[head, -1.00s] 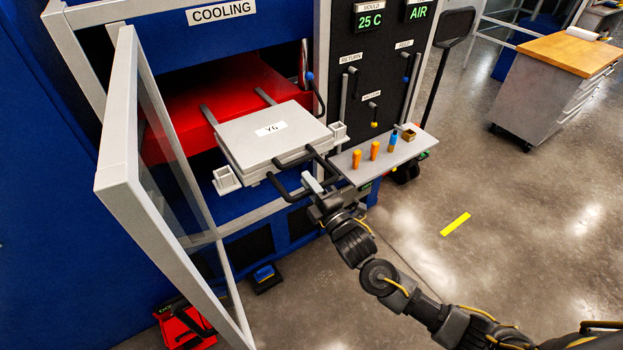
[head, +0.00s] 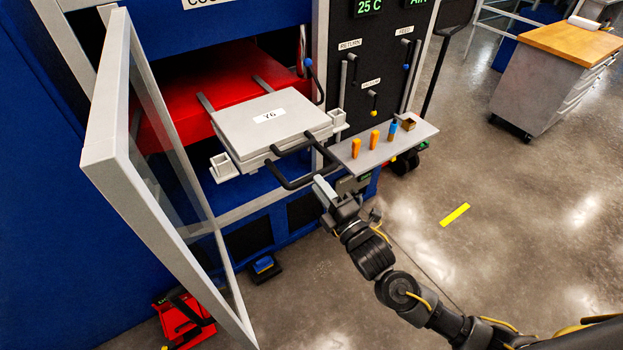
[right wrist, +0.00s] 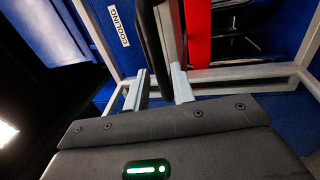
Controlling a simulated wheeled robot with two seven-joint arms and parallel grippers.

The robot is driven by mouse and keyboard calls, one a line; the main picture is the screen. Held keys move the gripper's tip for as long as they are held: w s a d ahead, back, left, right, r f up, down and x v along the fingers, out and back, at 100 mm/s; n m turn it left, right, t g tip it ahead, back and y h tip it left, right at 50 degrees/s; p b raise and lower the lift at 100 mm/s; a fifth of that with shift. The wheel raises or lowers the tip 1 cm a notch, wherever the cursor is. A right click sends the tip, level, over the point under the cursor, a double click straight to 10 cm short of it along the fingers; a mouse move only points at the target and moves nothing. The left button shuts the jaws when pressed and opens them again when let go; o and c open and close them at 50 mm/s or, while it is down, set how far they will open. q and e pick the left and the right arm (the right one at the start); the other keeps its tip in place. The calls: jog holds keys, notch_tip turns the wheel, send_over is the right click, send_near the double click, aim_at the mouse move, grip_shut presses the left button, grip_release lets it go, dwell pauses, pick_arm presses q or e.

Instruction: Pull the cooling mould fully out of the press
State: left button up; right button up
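The cooling mould (head: 245,128) is a flat grey two-part block labelled Y6. It sticks out in front of the red platen (head: 190,95) in the press opening, level, between two pale brackets. Dark loop handles (head: 290,184) project from its front. My left gripper is not in view.
The open guard door (head: 105,125) stands at the left. A small shelf (head: 400,145) with orange and blue-topped pieces juts out right of the mould. A red device (head: 182,318) and a pedal (head: 264,267) are on the floor. The floor at right is clear up to a wood-topped cabinet (head: 560,55).

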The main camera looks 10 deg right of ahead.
jog(key=b+v, duration=0.1)
jog(key=v, duration=0.4)
dwell(0.5)
